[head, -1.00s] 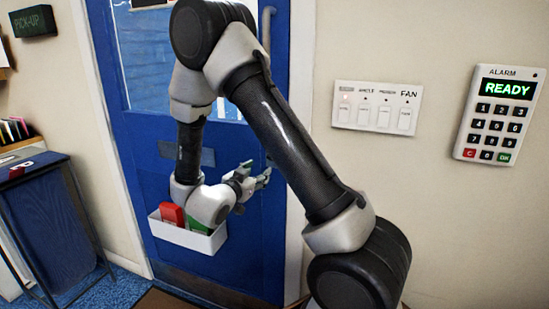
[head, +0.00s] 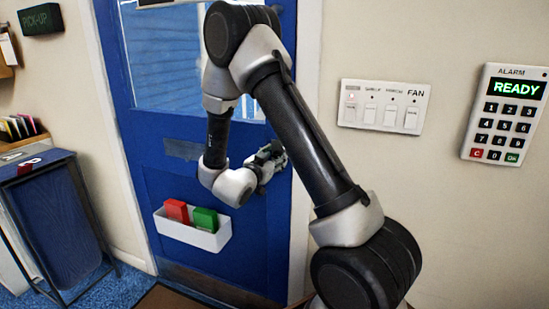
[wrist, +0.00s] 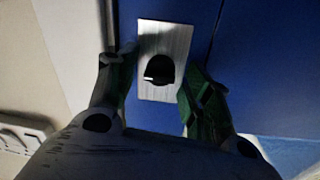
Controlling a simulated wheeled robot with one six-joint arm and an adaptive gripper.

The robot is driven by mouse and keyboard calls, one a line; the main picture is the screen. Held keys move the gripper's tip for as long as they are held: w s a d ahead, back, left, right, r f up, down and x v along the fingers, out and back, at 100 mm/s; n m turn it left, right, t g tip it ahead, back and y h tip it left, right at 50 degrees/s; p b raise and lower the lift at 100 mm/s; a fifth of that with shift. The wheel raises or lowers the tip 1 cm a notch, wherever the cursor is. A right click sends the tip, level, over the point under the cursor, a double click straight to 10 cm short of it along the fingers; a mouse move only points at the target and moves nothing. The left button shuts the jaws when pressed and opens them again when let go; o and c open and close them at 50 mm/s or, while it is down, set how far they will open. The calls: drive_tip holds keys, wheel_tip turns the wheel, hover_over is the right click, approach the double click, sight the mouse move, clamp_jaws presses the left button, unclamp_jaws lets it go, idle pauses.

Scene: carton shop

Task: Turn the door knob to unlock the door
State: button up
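The door knob (wrist: 159,69) is a small black turn knob with a pale mark at its left, on a silver plate (wrist: 175,34) in the wrist view. It sits on the blue door (head: 185,130); in the head view my gripper and arm hide it. My gripper (wrist: 160,82) is open, with one finger on each side of the plate and the knob between them. No contact with the knob shows. In the head view my gripper (head: 276,155) is at the door's right edge.
A white bin (head: 190,234) on the door below my gripper holds a red box (head: 176,211) and a green box (head: 205,220). Right of the door are a switch panel (head: 383,107) and an alarm keypad (head: 506,115). A dark blue stand (head: 48,205) is at left.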

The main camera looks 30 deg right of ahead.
drive_tip(key=c, duration=0.9)
drive_tip(key=shift+n, duration=0.5)
drive_tip(key=shift+f+n+t, duration=0.15)
drive_tip(key=shift+n+t, duration=0.3)
drive_tip(key=shift+n, duration=4)
drive_tip(key=shift+f+n+t, duration=0.1)
drive_tip(key=shift+n+t, duration=0.35)
drive_tip(key=shift+n, duration=4)
drive_tip(key=o, duration=1)
